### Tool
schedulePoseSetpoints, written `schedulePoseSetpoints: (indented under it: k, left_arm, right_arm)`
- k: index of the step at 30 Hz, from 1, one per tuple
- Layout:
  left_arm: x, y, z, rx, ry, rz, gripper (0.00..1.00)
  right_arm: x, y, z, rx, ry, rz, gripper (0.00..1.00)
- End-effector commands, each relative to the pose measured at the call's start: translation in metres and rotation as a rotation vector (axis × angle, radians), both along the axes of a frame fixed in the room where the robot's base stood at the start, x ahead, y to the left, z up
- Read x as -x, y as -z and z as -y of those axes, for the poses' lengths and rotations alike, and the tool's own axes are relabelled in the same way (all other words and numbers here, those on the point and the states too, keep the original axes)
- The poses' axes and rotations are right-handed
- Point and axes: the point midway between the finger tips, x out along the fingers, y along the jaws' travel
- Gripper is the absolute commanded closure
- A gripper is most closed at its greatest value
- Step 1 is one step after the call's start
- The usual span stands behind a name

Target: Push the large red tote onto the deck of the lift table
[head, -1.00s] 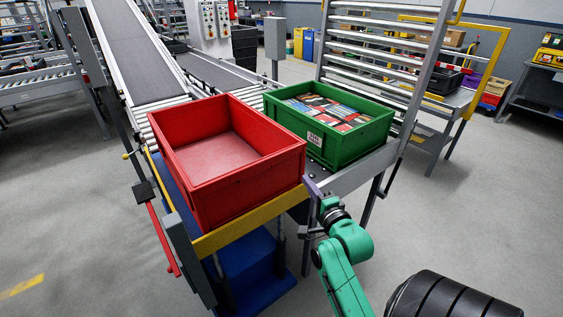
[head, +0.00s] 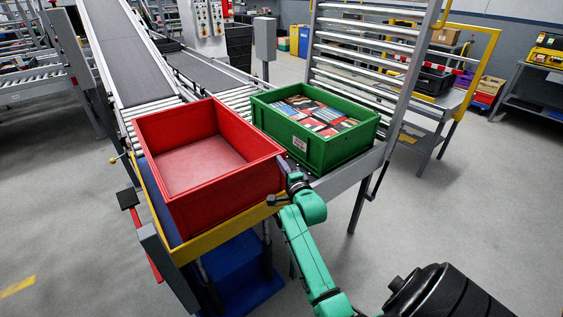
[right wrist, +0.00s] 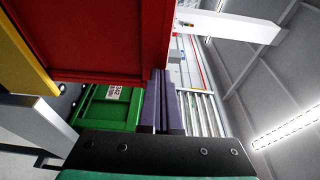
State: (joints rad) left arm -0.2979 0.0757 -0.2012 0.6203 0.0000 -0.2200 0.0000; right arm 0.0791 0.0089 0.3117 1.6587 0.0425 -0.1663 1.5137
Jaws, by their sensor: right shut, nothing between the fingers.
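The large red tote (head: 222,189) is upright and empty, above the blue deck of the lift table, whose yellow front edge (head: 225,234) shows below it. A blue strip of deck shows at its left; its underside is hidden, so I cannot tell how far it rests on the deck. My right gripper (head: 283,166) is at the tote's near right corner, partly hidden. In the right wrist view its purple-grey fingers (right wrist: 161,100) are shut and empty, alongside the red wall (right wrist: 95,35); contact is unclear. My left gripper is not in view.
A green tote (head: 341,150) full of books or boxes stands close to the right of the red tote. Roller conveyors (head: 135,118) lie behind. A grey post (head: 165,262) and red bar stand at the left front. Open floor lies to the right.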

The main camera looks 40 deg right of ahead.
Motion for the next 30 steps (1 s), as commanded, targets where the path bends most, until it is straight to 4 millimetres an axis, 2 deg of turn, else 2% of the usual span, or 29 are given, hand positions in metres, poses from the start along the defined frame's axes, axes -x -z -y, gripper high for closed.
schedulePoseSetpoints:
  k: [6, 15, 30]
  left_arm:
    - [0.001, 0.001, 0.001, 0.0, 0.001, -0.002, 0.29]
    - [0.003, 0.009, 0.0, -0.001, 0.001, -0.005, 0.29]
    - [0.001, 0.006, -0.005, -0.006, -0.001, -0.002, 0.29]
  right_arm:
    - [-0.002, 0.001, -0.001, -0.001, 0.0, 0.001, 1.0]
    - [-0.035, 0.001, -0.018, 0.0, -0.001, 0.001, 1.0]
    - [-0.036, -0.001, -0.018, 0.0, -0.003, 0.0, 1.0]
